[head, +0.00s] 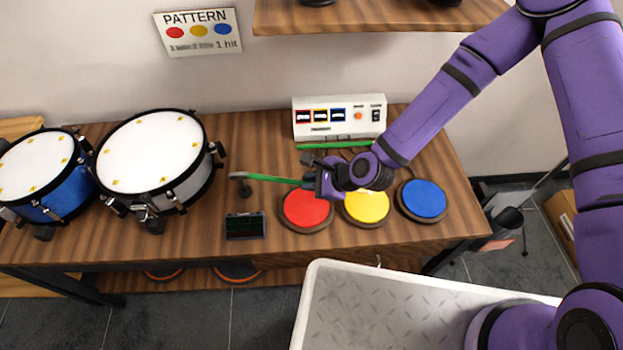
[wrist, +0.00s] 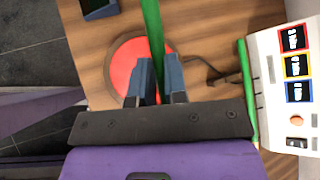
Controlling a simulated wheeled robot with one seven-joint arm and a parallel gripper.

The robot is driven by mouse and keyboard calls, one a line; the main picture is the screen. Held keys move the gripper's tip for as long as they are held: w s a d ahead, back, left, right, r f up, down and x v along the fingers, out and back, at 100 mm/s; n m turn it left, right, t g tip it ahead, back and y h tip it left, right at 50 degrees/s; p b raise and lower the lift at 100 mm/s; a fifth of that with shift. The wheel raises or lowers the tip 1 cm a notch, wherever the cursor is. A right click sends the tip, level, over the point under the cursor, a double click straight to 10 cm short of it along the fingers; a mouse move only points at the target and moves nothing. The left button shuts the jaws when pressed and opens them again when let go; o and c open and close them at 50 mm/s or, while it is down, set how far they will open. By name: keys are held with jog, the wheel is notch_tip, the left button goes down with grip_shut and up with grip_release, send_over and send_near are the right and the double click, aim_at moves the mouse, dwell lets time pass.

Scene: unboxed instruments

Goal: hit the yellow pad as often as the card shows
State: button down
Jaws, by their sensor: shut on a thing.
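My gripper (head: 314,182) is shut on a green stick (head: 272,179) and holds it above the table, near the red pad (head: 303,210). In the wrist view the green stick (wrist: 152,30) runs between the fingers (wrist: 156,78), over the red pad (wrist: 125,65). The yellow pad (head: 367,208) lies right of the red one, partly behind my wrist. The blue pad (head: 424,198) is further right. The pattern card (head: 198,32) shows red, yellow and blue dots; "1 hit" reads at right, the other writing is blurred.
A white box (head: 340,117) with small screens, an orange button and a switch stands behind the pads. Another green stick (head: 333,145) lies before it. A dark display (head: 245,226) sits left of the red pad. Two drums (head: 153,151) stand at left; a shelf (head: 375,18) hangs above.

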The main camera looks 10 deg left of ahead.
notch_tip(320, 180, down, 4)
jog(key=shift+f, duration=0.2)
notch_tip(320, 180, up, 5)
jog(key=shift+r, duration=0.1)
dwell(0.5)
dwell(1.2)
